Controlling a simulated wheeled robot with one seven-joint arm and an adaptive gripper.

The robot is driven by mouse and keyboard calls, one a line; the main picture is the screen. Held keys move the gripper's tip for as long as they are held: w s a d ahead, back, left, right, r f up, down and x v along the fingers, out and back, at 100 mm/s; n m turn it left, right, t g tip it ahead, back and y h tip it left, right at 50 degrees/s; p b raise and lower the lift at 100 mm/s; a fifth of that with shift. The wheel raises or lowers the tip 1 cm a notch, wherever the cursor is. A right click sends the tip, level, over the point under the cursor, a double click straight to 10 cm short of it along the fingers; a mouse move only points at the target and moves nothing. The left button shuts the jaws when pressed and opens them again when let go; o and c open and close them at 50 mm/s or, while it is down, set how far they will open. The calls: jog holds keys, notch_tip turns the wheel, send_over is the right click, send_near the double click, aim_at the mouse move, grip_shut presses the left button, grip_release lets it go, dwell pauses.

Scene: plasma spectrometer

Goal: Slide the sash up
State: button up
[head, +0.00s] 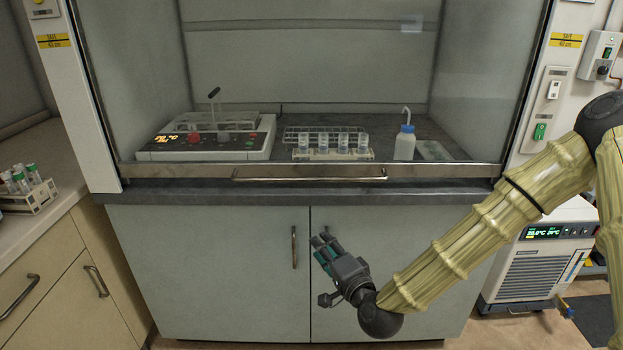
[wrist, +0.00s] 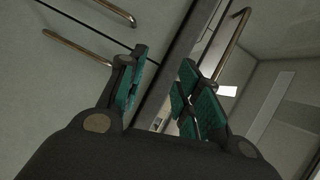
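The glass sash (head: 320,90) of the fume hood is down, with its metal bottom rail just above the dark worktop edge. A long horizontal bar handle (head: 308,175) runs along that rail. My gripper (head: 325,246) is below the handle, in front of the grey cupboard doors, apart from the sash. In the wrist view my gripper (wrist: 163,80) shows its teal-padded fingers spread with nothing between them. The sash handle (wrist: 232,42) appears beyond the right-hand finger, which hides part of it.
Cupboard handles (head: 294,247) (wrist: 75,45) stick out near my gripper. Behind the glass are a hotplate unit (head: 205,150), a rack of beakers (head: 333,154) and a wash bottle (head: 405,143). A chiller (head: 540,262) stands at right, a side bench (head: 50,150) at left.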

aim_at(312, 181)
jog(key=w+r+m+t, duration=0.2)
jog(key=w+r+t, duration=0.1)
jog(key=r, duration=0.8)
jog(key=x, duration=0.7)
jog(key=p+x, duration=0.1)
jog(key=x, duration=0.2)
jog(key=shift+w+d+f, duration=0.15)
jog(key=shift+w+d, duration=0.1)
jog(key=shift+w, duration=0.05)
grip_shut()
